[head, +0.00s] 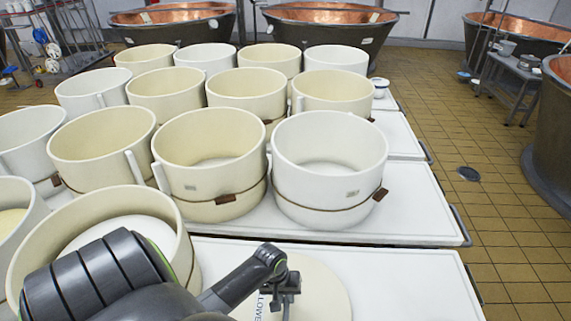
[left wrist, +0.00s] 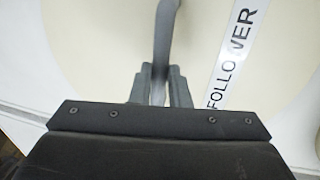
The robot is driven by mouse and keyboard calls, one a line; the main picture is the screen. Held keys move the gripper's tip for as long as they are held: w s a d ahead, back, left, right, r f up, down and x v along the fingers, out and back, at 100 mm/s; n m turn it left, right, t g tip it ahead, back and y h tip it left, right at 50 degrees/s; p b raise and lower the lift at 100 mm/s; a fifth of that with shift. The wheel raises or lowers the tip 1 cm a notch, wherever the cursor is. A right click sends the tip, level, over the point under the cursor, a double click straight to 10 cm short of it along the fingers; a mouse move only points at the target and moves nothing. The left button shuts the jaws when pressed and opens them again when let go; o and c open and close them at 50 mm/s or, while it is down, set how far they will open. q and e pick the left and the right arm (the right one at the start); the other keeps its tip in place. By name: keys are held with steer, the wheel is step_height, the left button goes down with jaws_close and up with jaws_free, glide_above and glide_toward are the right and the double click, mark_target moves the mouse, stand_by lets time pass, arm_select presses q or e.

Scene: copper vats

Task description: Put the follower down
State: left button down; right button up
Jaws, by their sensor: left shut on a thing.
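The follower (head: 328,296) is a pale cream round disc at the bottom middle of the head view, cut off by the lower edge. It carries a label strip reading FOLLOWER, and the disc also fills much of the left wrist view (left wrist: 278,85). My left gripper (head: 284,296) is over the disc, shut on its grey upright handle; the fingers show on both sides of the handle in the left wrist view (left wrist: 160,85). The disc is over the near white table (head: 410,285); I cannot tell whether it touches it. My right gripper is out of view.
A large cream mould (head: 180,240) stands left of the follower, partly behind my arm. The near table's right part is bare. Copper vats (head: 330,25) stand behind.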

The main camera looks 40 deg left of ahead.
arm_select(q)
steer(key=shift+w, duration=0.1)
steer(key=c, duration=1.8)
jaws_free()
steer(key=shift+f, duration=0.1)
steer(key=o, duration=0.4)
steer(key=shift+o, duration=0.2)
step_height(320, 180, up, 12)
steer(key=s+a+p, duration=0.1)
steer(key=p, duration=0.1)
steer(key=shift+s+a, duration=0.35)
steer(key=shift+d, duration=0.1)
